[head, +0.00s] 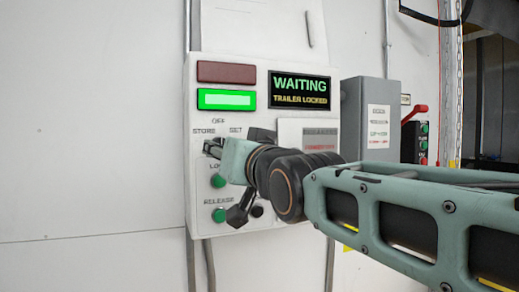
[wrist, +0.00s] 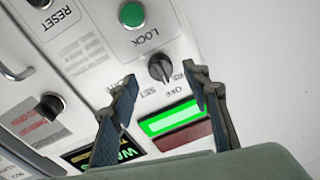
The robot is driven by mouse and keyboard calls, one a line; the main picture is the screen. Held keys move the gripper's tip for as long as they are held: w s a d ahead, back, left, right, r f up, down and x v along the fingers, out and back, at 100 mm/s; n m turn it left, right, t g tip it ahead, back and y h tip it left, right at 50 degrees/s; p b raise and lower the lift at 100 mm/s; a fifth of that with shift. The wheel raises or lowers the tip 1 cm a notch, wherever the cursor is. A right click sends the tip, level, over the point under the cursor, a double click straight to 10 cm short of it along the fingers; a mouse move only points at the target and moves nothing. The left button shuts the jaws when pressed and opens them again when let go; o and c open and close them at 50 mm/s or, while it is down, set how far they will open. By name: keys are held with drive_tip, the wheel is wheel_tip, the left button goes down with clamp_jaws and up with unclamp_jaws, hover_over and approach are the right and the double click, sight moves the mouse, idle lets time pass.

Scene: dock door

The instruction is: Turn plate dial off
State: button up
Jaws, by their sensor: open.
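The plate dial (wrist: 160,68) is a black knob on the white control panel, below the green LOCK button in the wrist view. OFF, SET and STORE labels surround it; I cannot tell surely which one it points at. In the wrist view my gripper (wrist: 159,75) is open, with one fingertip on each side of the dial. I see no clear contact with the knob.
A lit green lamp (head: 227,99) and a dark red lamp (head: 227,72) sit above the dial. A display (head: 300,88) reads WAITING, TRAILER LOCKED. Green LOCK (head: 218,181) and RELEASE (head: 219,215) buttons are below. A grey box (head: 370,100) stands at right. The wall at left is clear.

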drive_tip(key=v, duration=0.8)
drive_tip(key=shift+s+d, duration=0.2)
drive_tip(key=shift+s, duration=0.15)
drive_tip(key=s+d+f+m+g+h, duration=0.1)
drive_tip(key=d+f+g+h, duration=0.15)
drive_tip(key=d+f, duration=0.45)
drive_tip(key=d+f+m+g+h, duration=0.1)
drive_tip(key=d+f+g+h, duration=0.15)
drive_tip(key=f, duration=0.95)
drive_tip(key=s+d+f+m+g+h, duration=0.1)
drive_tip(key=s+d+f+g+h, duration=0.15)
drive_tip(key=s+d+f, duration=0.4)
drive_tip(key=s+d+f+m+g+h, duration=0.15)
drive_tip(key=s+d+f+g, duration=0.25)
drive_tip(key=s+f, duration=0.55)
wheel_tip(320, 180, up, 15)
drive_tip(key=w+n+p, duration=0.1)
drive_tip(key=w+p, duration=0.1)
drive_tip(key=p, duration=1.4)
drive_tip(key=shift+w+t+p, duration=0.35)
drive_tip(key=shift+w, duration=0.05)
